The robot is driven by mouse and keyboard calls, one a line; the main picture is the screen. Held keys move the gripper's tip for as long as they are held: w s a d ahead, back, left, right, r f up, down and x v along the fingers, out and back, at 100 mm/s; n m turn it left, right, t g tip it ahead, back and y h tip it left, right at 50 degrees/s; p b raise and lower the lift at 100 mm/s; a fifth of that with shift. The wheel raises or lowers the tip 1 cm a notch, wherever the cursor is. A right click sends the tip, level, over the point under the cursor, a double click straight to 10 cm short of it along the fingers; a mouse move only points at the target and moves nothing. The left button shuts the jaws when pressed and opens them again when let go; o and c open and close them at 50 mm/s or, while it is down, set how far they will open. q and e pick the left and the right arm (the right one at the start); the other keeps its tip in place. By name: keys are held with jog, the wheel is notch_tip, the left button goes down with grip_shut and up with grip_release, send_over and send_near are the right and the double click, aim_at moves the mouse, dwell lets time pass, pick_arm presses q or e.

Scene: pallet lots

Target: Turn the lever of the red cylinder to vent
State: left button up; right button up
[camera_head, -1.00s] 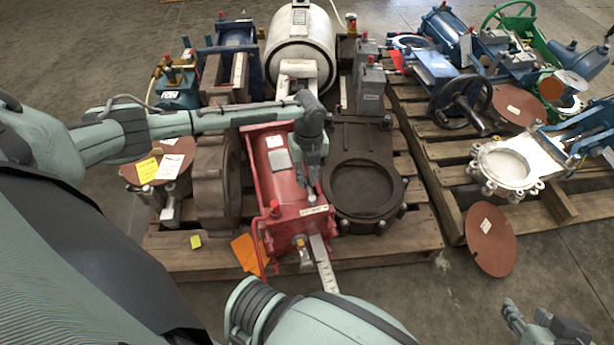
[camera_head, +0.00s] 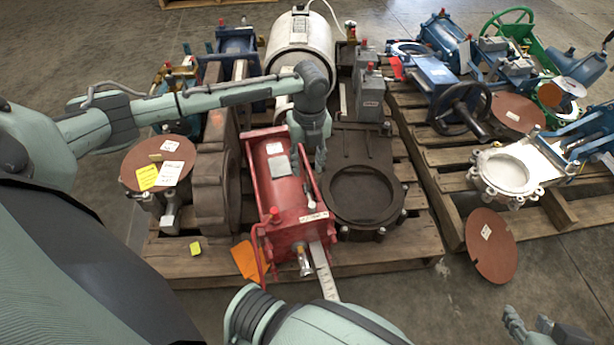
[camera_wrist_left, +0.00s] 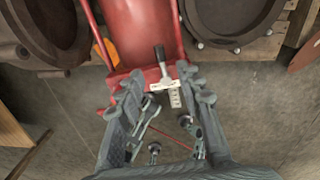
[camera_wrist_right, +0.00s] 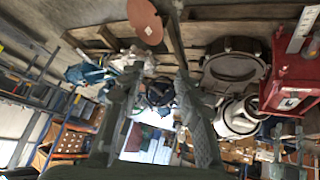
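The red cylinder (camera_head: 278,190) lies on the near wooden pallet, with a silver fitting (camera_head: 304,262) and a white marked strip (camera_head: 324,272) at its near end. In the left wrist view, a small lever with a dark handle (camera_wrist_left: 160,54) and a pale marked plate (camera_wrist_left: 174,97) show at the end of the red cylinder (camera_wrist_left: 140,32). Which mark the lever points at is too small to read. My left gripper (camera_head: 320,165) is above the cylinder's right side; its fingers (camera_wrist_left: 160,88) are apart and empty, framing the lever in view. My right gripper (camera_wrist_right: 158,80) is open and empty, away at the lower right.
A dark flanged valve (camera_head: 362,190) stands right of the cylinder, and a brown round housing (camera_head: 214,180) stands left. An orange tag (camera_head: 250,262) hangs by the cylinder. A second pallet (camera_head: 450,185) with blue valves is at right. Bare floor lies in front.

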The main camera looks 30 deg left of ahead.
pick_arm(q)
notch_tip(320, 180, up, 4)
jog(key=shift+f, duration=0.1)
dwell(0.5)
